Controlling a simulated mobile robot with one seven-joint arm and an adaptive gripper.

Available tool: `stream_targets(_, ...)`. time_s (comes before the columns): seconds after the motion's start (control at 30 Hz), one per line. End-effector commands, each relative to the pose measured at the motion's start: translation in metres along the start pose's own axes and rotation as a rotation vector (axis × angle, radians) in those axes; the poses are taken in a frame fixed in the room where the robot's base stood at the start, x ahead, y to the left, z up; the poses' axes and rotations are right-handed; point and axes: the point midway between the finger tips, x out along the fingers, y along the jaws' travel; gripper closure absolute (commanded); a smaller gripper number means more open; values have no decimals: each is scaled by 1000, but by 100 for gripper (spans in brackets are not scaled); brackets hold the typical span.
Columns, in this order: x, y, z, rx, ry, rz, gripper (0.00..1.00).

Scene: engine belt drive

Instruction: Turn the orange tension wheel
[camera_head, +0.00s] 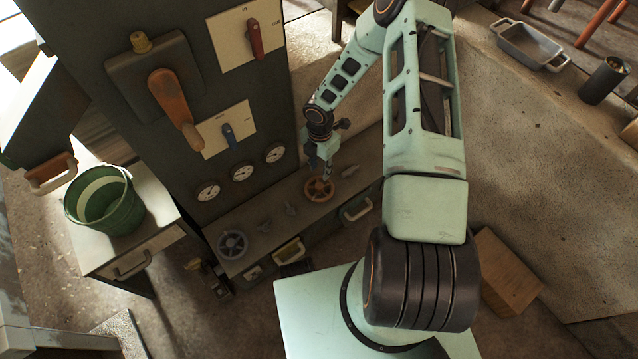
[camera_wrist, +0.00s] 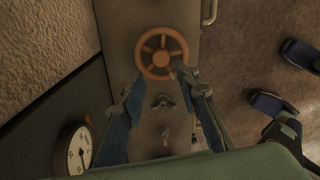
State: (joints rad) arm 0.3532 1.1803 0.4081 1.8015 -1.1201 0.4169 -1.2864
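The orange tension wheel (camera_head: 315,194) is a small spoked handwheel on the low ledge of the dark machine, near its right part. In the wrist view the wheel (camera_wrist: 147,41) lies at the top middle, just beyond my fingertips. My gripper (camera_head: 326,172) hangs just above the wheel in the head view. In the wrist view my gripper (camera_wrist: 158,82) is open, its two blue fingers spread apart with nothing between the tips. The right fingertip comes close to the wheel's lower right rim. I cannot tell if it touches.
Small wing-shaped fittings (camera_wrist: 163,102) and a grey wheel (camera_head: 232,244) sit on the same ledge. Dial gauges (camera_head: 242,171) and levers (camera_head: 176,108) are on the panel behind. A green bucket (camera_head: 105,203) stands left. A wooden block (camera_head: 508,272) lies on the floor right.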

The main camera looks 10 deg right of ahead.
Motion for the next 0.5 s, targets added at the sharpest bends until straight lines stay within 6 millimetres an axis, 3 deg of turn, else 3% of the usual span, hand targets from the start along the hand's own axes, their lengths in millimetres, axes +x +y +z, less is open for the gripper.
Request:
stream_targets(0.3, 64, -1, 0, 0, 0, -3, 70)
stream_targets(0.5, 88, -1, 0, 2, -1, -2, 70)
